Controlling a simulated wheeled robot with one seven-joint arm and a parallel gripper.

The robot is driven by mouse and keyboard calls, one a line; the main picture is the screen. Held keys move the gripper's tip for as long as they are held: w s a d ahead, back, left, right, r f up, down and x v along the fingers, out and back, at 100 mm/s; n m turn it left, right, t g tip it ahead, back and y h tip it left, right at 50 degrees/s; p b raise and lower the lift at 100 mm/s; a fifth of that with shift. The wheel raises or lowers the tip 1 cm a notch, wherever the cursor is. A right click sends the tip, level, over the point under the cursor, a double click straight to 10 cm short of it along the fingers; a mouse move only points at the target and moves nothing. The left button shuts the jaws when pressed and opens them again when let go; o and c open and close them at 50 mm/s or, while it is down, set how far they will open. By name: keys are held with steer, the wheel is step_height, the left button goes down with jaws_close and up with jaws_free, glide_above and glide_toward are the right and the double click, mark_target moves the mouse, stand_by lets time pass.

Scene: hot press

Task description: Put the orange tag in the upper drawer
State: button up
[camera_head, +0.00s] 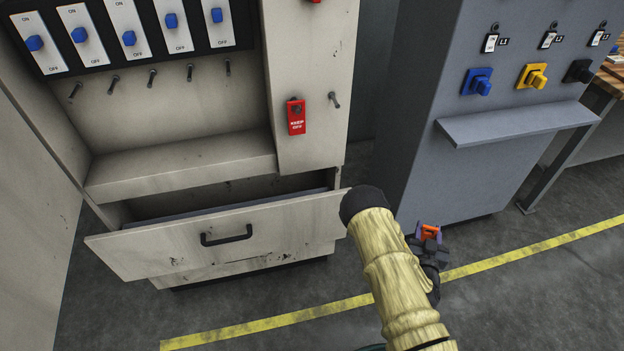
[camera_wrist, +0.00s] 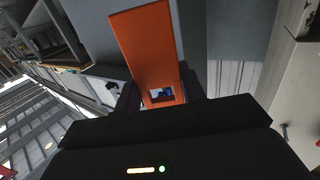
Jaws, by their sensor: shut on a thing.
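The orange tag (camera_wrist: 146,45) is a flat slab with a square hole, and it sticks out from between the fingers in the wrist view. My gripper (camera_wrist: 159,100) is shut on it near the holed end. In the head view the tag (camera_head: 430,230) shows as a small orange piece at my gripper (camera_head: 429,240), to the right of the cabinet and above the floor. The upper drawer (camera_head: 165,244) of the beige cabinet is pulled out, with a black handle (camera_head: 226,236). Its inside is partly visible and dark. My gripper is right of the drawer and apart from it.
A red tag (camera_head: 296,117) hangs on the cabinet's right panel, near a bare peg (camera_head: 335,100). Empty pegs line the space under the switches (camera_head: 129,38). A grey cabinet with a protruding shelf (camera_head: 516,123) stands right. A yellow line (camera_head: 300,314) crosses the open floor.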

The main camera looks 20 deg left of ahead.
stand_by(0.3)
steer(key=w+a+r+n+t+y+b, duration=0.1)
steer(key=a+r+n+y+b, duration=0.15)
steer(key=a+b, duration=0.55)
steer(key=w+a+r+n+t+y+b, duration=0.1)
steer(key=a+r+y+b, duration=0.25)
steer(key=a, duration=0.85)
steer(key=s+a+r+n+y+b, duration=0.1)
steer(key=s+a+r+y+b, duration=0.1)
steer(key=a, duration=0.4)
steer(key=s+a+r+n+g+y+b, duration=0.1)
steer(key=s+a+r+n+y+b, duration=0.1)
steer(key=a+r+b, duration=0.4)
steer(key=s+y, duration=0.1)
steer(key=s, duration=0.1)
steer(key=shift+s+a+y, duration=0.3)
steer(key=shift+s, duration=0.1)
steer(key=shift+w+a+f, duration=0.5)
steer(key=shift+w+a, duration=0.35)
steer(key=shift+w, duration=0.6)
steer(key=shift+w+a+f, duration=0.55)
steer(key=shift+w+a, duration=0.35)
steer(key=shift+w, duration=0.55)
steer(key=shift+w+a+f, duration=0.5)
steer(key=shift+w+a, duration=0.35)
steer(key=shift+w, duration=0.6)
